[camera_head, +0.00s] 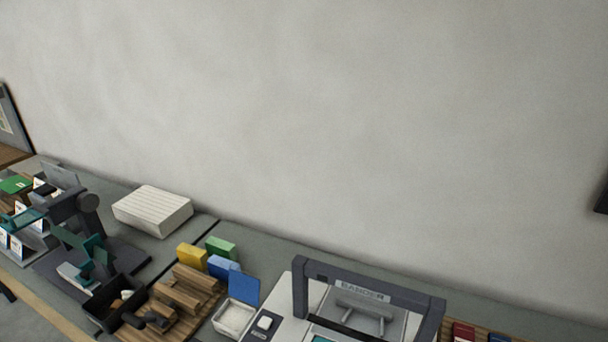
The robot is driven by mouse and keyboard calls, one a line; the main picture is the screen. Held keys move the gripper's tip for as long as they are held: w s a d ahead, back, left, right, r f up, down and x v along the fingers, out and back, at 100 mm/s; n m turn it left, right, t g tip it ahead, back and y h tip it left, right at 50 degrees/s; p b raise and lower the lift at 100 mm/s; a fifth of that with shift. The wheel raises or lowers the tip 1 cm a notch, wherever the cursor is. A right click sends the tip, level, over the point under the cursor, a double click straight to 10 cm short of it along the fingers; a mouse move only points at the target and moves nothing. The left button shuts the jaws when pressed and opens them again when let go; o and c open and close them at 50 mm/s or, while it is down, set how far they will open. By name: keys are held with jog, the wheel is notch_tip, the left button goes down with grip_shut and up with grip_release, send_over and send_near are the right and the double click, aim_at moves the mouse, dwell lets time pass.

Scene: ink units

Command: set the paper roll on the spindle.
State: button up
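I cannot make out a paper roll in this view. A grey-framed machine (372,278) labelled "BANDER" stands at the bottom edge, right of centre, and is cut off by the frame. A light grey part with two short legs (366,304) sits inside its frame; I cannot tell whether it is the spindle. My gripper is not in view.
The bench runs along a bare wall. A dark grey and teal machine (77,212) and a white ribbed box (153,211) stand at left. Yellow (191,256), green (221,246) and blue (223,267) blocks stand behind stepped wooden pieces (190,292). A white tray (234,317) has a raised blue lid.

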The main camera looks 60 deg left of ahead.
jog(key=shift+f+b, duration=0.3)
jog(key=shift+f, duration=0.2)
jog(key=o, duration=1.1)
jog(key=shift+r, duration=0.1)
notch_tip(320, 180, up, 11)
jog(key=p, duration=1.1)
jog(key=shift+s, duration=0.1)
